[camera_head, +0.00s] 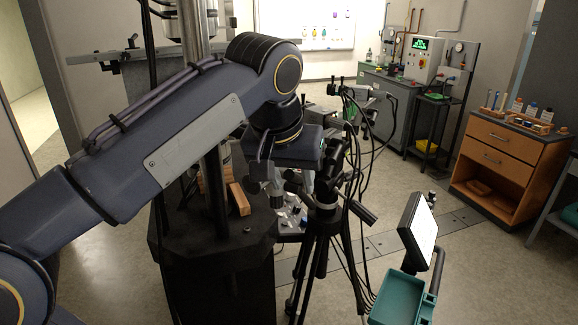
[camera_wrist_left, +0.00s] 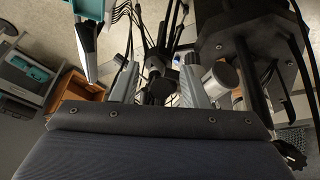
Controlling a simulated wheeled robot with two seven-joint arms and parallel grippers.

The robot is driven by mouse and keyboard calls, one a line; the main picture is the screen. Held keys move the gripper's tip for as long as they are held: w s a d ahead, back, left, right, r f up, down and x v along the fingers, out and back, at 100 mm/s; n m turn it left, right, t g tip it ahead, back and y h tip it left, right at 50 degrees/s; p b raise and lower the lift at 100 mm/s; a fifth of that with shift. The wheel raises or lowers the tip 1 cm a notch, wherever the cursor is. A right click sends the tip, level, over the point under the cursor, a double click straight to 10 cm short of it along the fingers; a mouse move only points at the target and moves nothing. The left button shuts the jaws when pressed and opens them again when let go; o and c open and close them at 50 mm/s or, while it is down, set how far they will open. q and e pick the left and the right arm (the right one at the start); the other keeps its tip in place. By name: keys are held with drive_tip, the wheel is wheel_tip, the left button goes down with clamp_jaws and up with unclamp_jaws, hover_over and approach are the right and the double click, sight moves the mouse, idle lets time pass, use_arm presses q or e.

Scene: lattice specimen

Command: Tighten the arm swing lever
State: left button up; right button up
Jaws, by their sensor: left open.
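A black tripod head (camera_head: 326,190) with protruding handles stands at the middle of the head view; one handle (camera_head: 362,211) sticks out to the right. I cannot tell for certain which part is the arm swing lever. My left gripper (camera_head: 291,188) points down just left of the tripod head, partly hidden by my own wrist. In the left wrist view its grey fingers (camera_wrist_left: 159,78) are apart, with black tripod parts (camera_wrist_left: 158,88) showing between and beyond them. Contact cannot be judged. A silver cylinder (camera_wrist_left: 219,79) shows right of the fingers. My right gripper is not in view.
A black machine base (camera_head: 215,245) with a steel column stands left of the tripod, with wooden blocks (camera_head: 239,199) on it. Black cables hang right of the tripod. A tablet (camera_head: 418,228) and teal tray (camera_head: 398,297) stand at front right. A wooden cabinet (camera_head: 508,155) is farther right.

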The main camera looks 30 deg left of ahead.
use_arm(q)
drive_tip(key=shift+w+f, duration=0.25)
drive_tip(key=shift+f, duration=0.3)
clamp_jaws()
drive_tip(key=shift+f+b, duration=0.15)
drive_tip(key=shift+b, duration=0.15)
drive_tip(key=t+b, duration=0.1)
drive_tip(key=b, duration=0.3)
drive_tip(key=f+t+b, duration=0.1)
drive_tip(key=t+b, duration=0.1)
drive_tip(key=b, duration=0.2)
drive_tip(key=shift+s+f, duration=0.1)
drive_tip(key=shift+s, duration=0.2)
